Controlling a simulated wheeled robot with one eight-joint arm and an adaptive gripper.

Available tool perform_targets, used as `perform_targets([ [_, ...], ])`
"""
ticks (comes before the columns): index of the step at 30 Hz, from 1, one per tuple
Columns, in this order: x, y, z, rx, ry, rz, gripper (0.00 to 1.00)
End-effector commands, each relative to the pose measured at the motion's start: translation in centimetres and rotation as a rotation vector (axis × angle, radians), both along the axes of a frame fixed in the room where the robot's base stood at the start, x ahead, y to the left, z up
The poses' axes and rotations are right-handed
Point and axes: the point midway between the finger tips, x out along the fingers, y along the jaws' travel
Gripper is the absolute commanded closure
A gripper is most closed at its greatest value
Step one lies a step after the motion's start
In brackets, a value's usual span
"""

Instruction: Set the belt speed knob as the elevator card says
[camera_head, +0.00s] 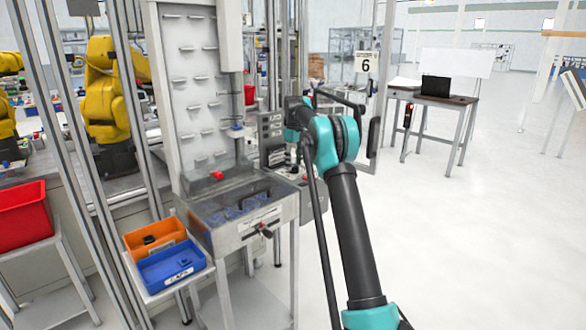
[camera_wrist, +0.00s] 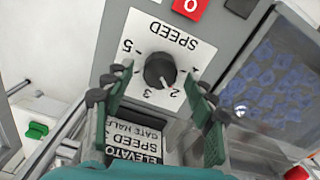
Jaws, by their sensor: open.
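In the wrist view the black speed knob (camera_wrist: 158,70) sits on a white dial plate (camera_wrist: 133,62) that appears upside down. The 5, 3 and 2 are readable. A pale mark on the knob's edge faces roughly between 3 and 2. My gripper (camera_wrist: 157,82) is open, with one green finger on each side of the knob; I cannot tell whether either touches it. The elevator card (camera_wrist: 135,157) lies below the dial in the picture, reading "ELEVATO…", "SPEED" and "GATE HALF". In the head view my arm partly covers the control panel (camera_head: 271,130).
A red button (camera_wrist: 190,8) and a black one (camera_wrist: 240,6) sit close to the dial. A hopper (camera_head: 262,222) with blue parts stands before the cleated elevator (camera_head: 190,100). Orange (camera_head: 155,240) and blue (camera_head: 172,268) bins are at left.

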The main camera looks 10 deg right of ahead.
Motion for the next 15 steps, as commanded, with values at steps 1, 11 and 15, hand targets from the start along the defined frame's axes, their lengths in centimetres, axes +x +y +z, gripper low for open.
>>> perform_targets([
  [1, 0.24, -0.1, -0.5, 0.0, 0.0, 0.0, 0.44],
  [11, 0.63, -0.23, -1.4, 0.0, 0.0, 0.001, 0.44],
  [15, 0.63, -0.24, -1.38, 0.0, 0.0, 0.001, 0.49],
])
